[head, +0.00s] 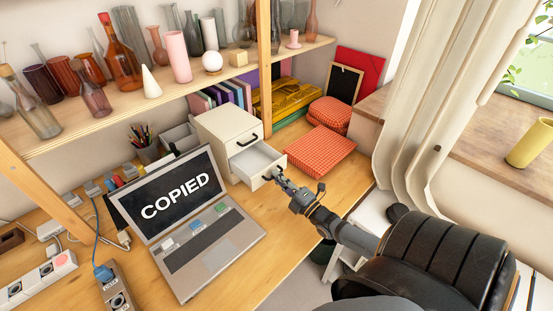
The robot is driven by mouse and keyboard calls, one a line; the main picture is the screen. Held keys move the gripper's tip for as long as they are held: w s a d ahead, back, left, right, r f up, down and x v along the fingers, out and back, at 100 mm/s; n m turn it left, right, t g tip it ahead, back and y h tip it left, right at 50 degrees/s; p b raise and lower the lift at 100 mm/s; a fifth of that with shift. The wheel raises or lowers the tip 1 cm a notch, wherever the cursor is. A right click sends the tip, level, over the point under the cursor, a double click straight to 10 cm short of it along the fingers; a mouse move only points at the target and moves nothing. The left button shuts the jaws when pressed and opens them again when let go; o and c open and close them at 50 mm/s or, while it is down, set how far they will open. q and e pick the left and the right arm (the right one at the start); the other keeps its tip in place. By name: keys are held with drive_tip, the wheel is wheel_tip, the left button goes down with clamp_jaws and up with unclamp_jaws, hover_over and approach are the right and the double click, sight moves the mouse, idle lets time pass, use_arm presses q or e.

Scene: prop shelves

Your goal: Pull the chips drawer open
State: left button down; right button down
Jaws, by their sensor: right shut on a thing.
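A small white drawer cabinet (222,126) stands on the wooden desk behind the laptop. Its upper drawer is closed and has a dark handle. Its lower drawer (254,160) is pulled out toward me, and the part of its inside that shows looks pale and empty. I cannot read any label on either drawer. My right gripper (278,178) is shut on the lower drawer's handle at its front, and the fingers hide most of that handle. My left gripper is not in view.
An open laptop (205,246) showing "COPIED" sits close to the left of the open drawer. Red checkered boxes (320,150) lie to the right of it. A shelf (160,93) with glass vessels runs above. Bare desk (290,225) shows in front.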

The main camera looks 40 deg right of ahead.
drive_tip(key=shift+s, duration=0.15)
drive_tip(key=c, duration=1.5)
unclamp_jaws()
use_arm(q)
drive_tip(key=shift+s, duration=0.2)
use_arm(e)
drive_tip(key=shift+o, duration=0.2)
drive_tip(key=shift+f, duration=0.1)
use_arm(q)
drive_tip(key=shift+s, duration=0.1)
use_arm(e)
drive_tip(key=v, duration=1.1)
drive_tip(key=shift+s, duration=0.4)
